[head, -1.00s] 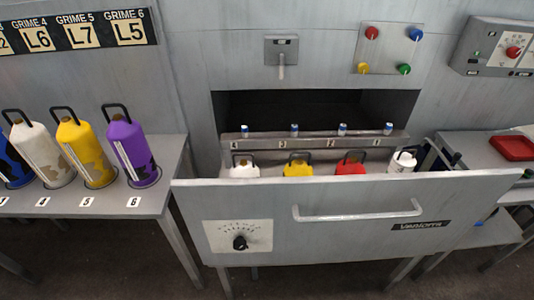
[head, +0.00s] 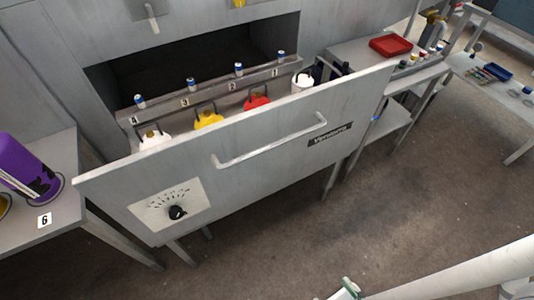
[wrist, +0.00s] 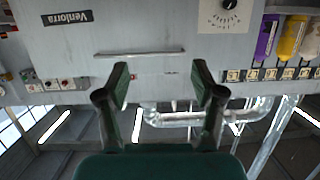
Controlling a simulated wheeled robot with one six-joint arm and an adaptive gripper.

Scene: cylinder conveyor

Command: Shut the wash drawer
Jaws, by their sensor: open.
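The wash drawer (head: 245,165) is pulled out from the machine, with a dark opening behind it. Its front carries a pale bar handle (head: 270,143), a dial (head: 176,212) and a dark name plate. Inside stand two white cylinders, a yellow cylinder (head: 208,119) and a red cylinder (head: 256,102), below a numbered ledge with small vials. In the wrist view, which is upside down, my gripper (wrist: 160,80) is open and empty. It faces the drawer front (wrist: 150,25), with the handle (wrist: 139,53) ahead of its fingertips. The gap to the handle cannot be judged.
A purple cylinder (head: 28,168) stands on a shelf at the left. A side table with a red tray (head: 390,45) is right of the drawer, and a further table with a blue tray (head: 497,72) lies beyond. The floor (head: 400,220) before the drawer is clear.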

